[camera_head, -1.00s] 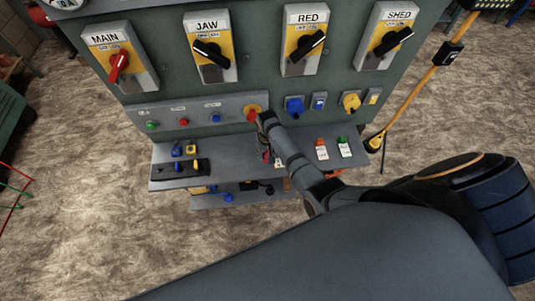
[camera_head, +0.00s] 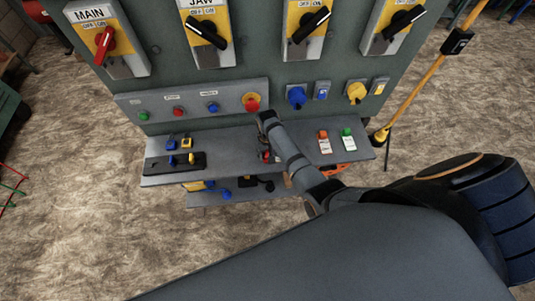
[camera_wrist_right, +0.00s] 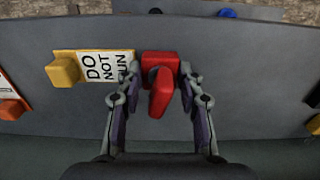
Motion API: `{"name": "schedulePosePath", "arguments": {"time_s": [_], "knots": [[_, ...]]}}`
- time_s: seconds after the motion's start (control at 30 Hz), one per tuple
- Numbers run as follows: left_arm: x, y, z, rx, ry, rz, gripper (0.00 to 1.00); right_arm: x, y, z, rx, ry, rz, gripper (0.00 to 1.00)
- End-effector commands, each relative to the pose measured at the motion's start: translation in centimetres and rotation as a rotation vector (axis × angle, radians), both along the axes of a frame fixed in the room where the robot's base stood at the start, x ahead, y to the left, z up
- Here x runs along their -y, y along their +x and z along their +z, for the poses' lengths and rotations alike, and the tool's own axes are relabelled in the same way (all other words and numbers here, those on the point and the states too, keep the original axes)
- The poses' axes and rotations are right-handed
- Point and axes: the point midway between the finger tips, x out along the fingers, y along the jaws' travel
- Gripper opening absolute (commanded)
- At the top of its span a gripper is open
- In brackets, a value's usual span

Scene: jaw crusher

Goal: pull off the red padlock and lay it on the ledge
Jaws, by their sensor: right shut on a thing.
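The red padlock (camera_wrist_right: 160,78) is between the two fingers of my right gripper (camera_wrist_right: 188,78) in the right wrist view. The fingers are shut on it. It is over the grey ledge (camera_wrist_right: 245,60); I cannot tell whether it touches the surface. In the head view, a little red (camera_head: 265,157) shows beside my right wrist, above the ledge (camera_head: 230,145), and the arm hides most of the gripper. My left gripper is not in view.
A yellow padlock (camera_wrist_right: 65,70) with a "DO NOT RUN" tag (camera_wrist_right: 95,66) lies close beside the red one. Orange (camera_head: 323,135) and green (camera_head: 347,132) tagged locks lie farther right on the ledge. A black rack (camera_head: 160,162) stands at its left. A red emergency button (camera_head: 252,104) is above.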

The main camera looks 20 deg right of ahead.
Motion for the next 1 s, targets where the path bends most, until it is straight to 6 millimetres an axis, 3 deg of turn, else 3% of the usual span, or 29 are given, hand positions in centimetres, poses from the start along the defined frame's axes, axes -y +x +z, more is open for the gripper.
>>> {"name": "schedulePosePath", "arguments": {"time_s": [0.47, 0.5, 0.67, 1.0], "knots": [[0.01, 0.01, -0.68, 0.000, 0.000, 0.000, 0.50, 0.01, 0.05, -1.00, 0.001, 0.000, 0.000, 0.16], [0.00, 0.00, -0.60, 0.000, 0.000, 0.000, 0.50, 0.02, 0.06, -0.90, 0.001, 0.000, 0.000, 0.42], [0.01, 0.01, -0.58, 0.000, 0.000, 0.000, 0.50, 0.01, 0.04, -0.90, 0.001, 0.000, 0.000, 0.64], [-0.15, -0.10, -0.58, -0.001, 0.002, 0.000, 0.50, 0.01, 0.04, -0.58, 0.001, 0.000, 0.000, 0.64]]}}
